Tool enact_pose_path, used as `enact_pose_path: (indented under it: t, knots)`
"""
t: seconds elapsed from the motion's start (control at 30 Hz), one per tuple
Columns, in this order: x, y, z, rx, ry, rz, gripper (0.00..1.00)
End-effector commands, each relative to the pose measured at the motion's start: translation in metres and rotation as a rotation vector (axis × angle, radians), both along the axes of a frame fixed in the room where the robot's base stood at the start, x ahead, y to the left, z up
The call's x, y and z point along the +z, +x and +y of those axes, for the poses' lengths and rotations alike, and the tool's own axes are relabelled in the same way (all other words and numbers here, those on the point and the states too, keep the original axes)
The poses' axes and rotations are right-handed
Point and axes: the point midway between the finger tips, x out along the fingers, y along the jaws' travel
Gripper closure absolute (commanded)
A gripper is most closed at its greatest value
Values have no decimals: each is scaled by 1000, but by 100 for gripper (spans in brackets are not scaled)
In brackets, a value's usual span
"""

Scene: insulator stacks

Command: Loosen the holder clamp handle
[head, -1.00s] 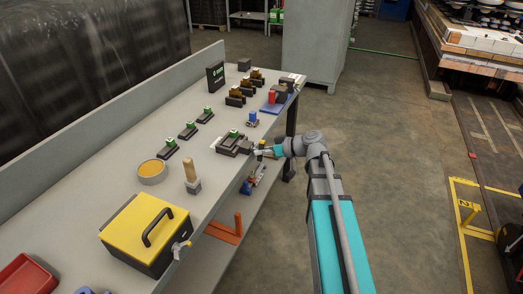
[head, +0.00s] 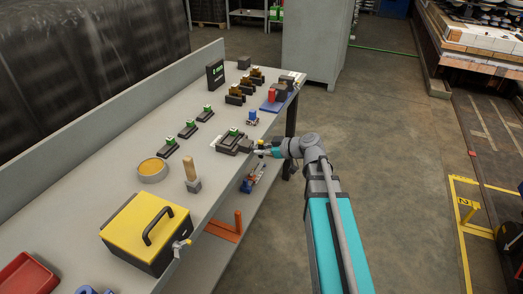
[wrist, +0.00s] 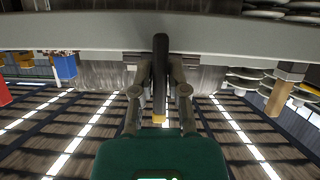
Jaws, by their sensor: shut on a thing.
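The holder (head: 231,142) is a dark block with a green-topped part on it, near the table's right edge in the head view. My gripper (head: 257,148) is at the table edge, just right of the holder. In the wrist view my gripper (wrist: 160,86) is shut on a dark upright bar, the clamp handle (wrist: 160,55), which stands between the two fingers. A small yellow piece (wrist: 159,119) shows below the handle's end. The clamp itself is too small to make out in the head view.
A brush with a wooden handle (head: 192,168), a round bowl (head: 152,171) and a yellow-lidded box (head: 127,222) stand nearer along the table. Several small green-topped holders (head: 187,131) sit behind. A blue piece (head: 252,117) stands farther along.

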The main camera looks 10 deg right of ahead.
Motion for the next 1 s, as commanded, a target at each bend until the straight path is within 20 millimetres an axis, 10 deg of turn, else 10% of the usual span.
enact_pose_path:
  t: [0.17, 0.2, 0.37, 1.0]
  knots:
    - [1, 0, 1, 2, 3, 0, 100]
    - [1, 0, 1, 1, 4, 0, 79]
    - [1, 0, 1, 1, 3, 1, 49]
    - [0, 1, 0, 2, 33, 42, 49]
